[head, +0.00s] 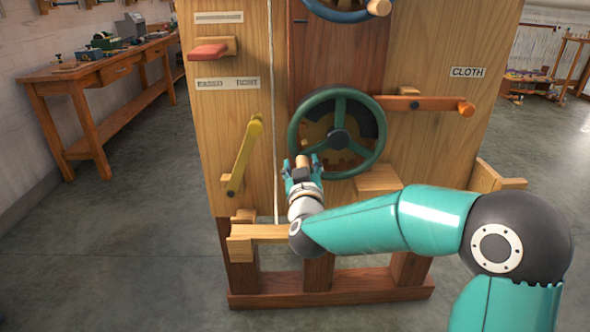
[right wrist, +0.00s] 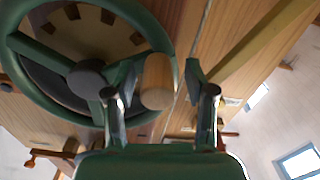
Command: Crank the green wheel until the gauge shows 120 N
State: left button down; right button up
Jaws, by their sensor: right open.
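The green wheel (head: 338,139) is on the front of a wooden machine, with a notched plate behind its spokes. It also shows in the right wrist view (right wrist: 87,78). Its wooden crank handle (head: 302,161) sticks out at the lower left of the rim. My right gripper (head: 303,170) is open at this handle. In the right wrist view the handle (right wrist: 157,82) stands between the two spread fingers, which look apart from it. No readable gauge shows in either view. My left gripper is not in view.
A blue wheel (head: 338,14) is above, cut by the frame. A yellow lever (head: 243,157) and a white cord (head: 273,100) are to the left. An orange lever (head: 435,104) is to the right. A wooden beam (head: 262,232) juts out below. A workbench (head: 100,75) stands far left.

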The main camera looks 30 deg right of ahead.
jog(key=shift+w+d, duration=0.1)
jog(key=shift+c, duration=0.4)
grip_shut()
